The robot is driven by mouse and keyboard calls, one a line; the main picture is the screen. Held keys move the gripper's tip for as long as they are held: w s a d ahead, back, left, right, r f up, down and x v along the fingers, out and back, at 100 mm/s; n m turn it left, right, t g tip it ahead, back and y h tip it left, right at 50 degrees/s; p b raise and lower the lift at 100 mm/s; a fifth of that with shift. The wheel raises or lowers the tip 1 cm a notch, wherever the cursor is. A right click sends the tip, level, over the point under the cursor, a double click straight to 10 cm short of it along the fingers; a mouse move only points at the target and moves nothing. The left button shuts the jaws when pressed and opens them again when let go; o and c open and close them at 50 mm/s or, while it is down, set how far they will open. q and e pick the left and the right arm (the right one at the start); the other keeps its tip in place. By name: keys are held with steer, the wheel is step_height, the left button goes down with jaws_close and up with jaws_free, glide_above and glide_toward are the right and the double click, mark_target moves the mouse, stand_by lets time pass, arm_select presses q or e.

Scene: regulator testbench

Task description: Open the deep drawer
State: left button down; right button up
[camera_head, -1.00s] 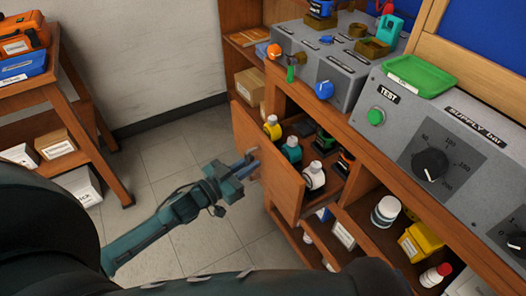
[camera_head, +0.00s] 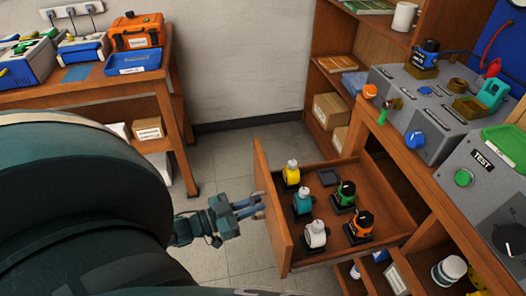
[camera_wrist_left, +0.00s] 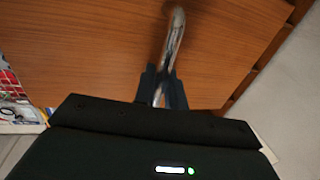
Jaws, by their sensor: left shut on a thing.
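The deep drawer (camera_head: 273,205) is a wooden drawer pulled well out of the bench, with its inside showing from above. Its metal bar handle (camera_wrist_left: 176,40) sticks out from the wooden front in the left wrist view. My left gripper (camera_head: 254,206) is shut on this handle at the outer face of the drawer; its dark fingers (camera_wrist_left: 162,88) close around the bar. In the drawer stand a yellow bottle (camera_head: 291,174), a teal one (camera_head: 303,202), a white one (camera_head: 316,235), a green-and-black item (camera_head: 344,194) and an orange-and-black item (camera_head: 360,224). My right gripper is out of view.
The bench (camera_head: 425,188) with grey control panels stands at the right. Open shelves below hold a white jar (camera_head: 449,269). A wooden side table (camera_head: 95,92) with an orange case (camera_head: 137,31) and a blue tray (camera_head: 133,62) stands at the left. Tiled floor (camera_head: 215,160) lies clear between them.

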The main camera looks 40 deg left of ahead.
arm_select(q)
steer(key=shift+s+a, duration=0.1)
steer(key=shift+s, duration=0.05)
steer(key=c, duration=1.8)
jaws_free()
steer(key=shift+s, duration=0.1)
steer(key=v, duration=1.3)
